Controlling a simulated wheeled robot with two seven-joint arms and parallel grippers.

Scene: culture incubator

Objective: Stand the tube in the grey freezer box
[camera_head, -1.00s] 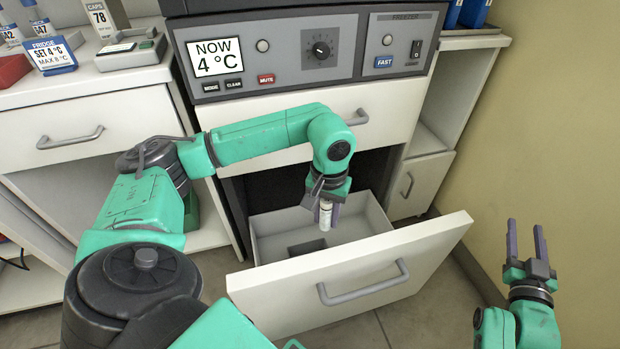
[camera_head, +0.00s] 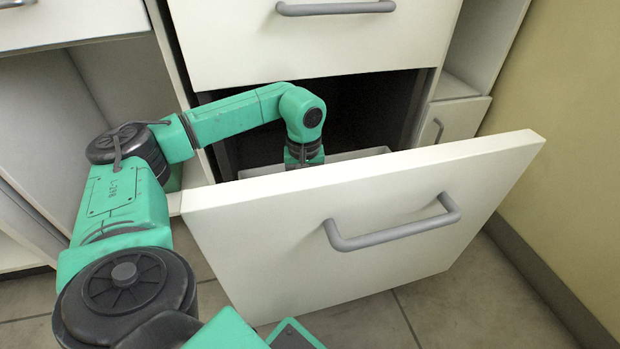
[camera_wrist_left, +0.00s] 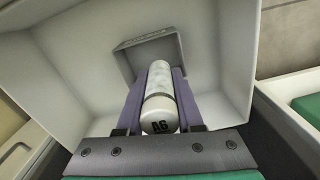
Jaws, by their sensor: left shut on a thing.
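The tube (camera_wrist_left: 160,95) is whitish with a cap marked "A6". My left gripper (camera_wrist_left: 159,76) is shut on it, with one purple finger along each side. The grey freezer box (camera_wrist_left: 150,52) is a small open box on the drawer floor, just beyond the tube's far end in the left wrist view. The tube's far end overlaps the box's opening there; I cannot tell how deep it is. In the head view the drawer front (camera_head: 400,235) hides the tube, the box and my left gripper's fingers. My right gripper is out of view.
The open white drawer has tall walls (camera_wrist_left: 225,60) around the box and my left gripper. Its front panel with a grey handle (camera_head: 395,232) stands between the head camera and the inside. A closed drawer (camera_head: 310,45) is above. The wall is at the right.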

